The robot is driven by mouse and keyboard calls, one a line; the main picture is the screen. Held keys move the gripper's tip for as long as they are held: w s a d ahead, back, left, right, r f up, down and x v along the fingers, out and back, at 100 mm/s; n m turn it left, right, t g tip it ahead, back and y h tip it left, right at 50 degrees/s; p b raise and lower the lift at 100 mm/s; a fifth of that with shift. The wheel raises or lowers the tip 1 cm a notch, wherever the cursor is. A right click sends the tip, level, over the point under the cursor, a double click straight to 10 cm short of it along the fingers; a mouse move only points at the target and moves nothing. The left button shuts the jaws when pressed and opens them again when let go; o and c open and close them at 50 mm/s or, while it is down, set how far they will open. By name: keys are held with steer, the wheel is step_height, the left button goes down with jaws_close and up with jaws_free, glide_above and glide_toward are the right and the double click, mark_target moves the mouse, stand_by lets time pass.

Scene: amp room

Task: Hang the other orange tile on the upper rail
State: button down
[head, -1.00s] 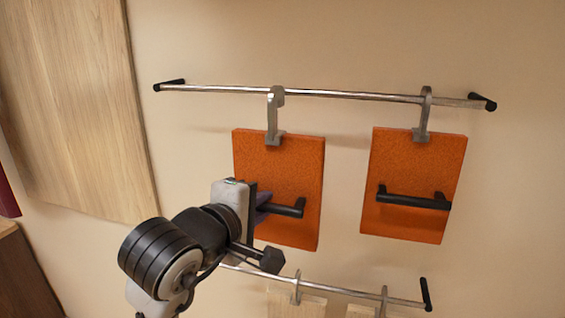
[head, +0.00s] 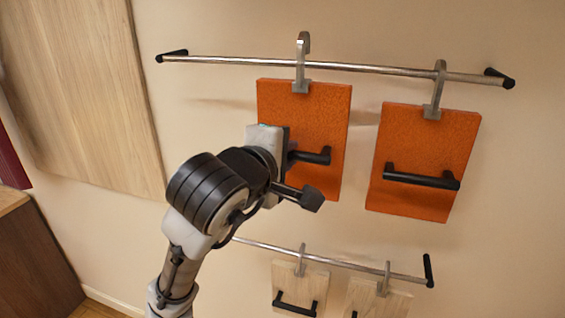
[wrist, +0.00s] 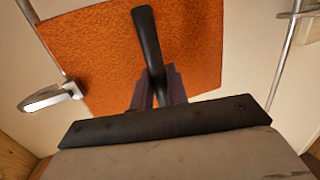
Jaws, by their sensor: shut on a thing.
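The left orange tile (head: 322,105), with a black bar handle (head: 318,156) and a grey hook (head: 301,62) on its top edge, is in front of the upper rail (head: 390,70). The hook's curved top stands clearly above the rail; I cannot tell whether its opening is in front of or over the rail. My gripper (head: 288,158) is shut on this handle, as the wrist view also shows (wrist: 160,90). The other orange tile (head: 424,140) hangs from the rail's right part by its hook (head: 435,90).
The upper rail's left part is clear.

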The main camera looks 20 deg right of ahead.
steer(key=shift+w+d+f+b, duration=0.55)
steer(key=shift+w+f+b, duration=0.2)
steer(key=shift+w, duration=0.1)
steer(key=shift+w+d+f+b, duration=0.6)
steer(key=shift+w+b, duration=0.1)
steer(key=shift+w, duration=0.1)
steer(key=c, duration=1.3)
jaws_free()
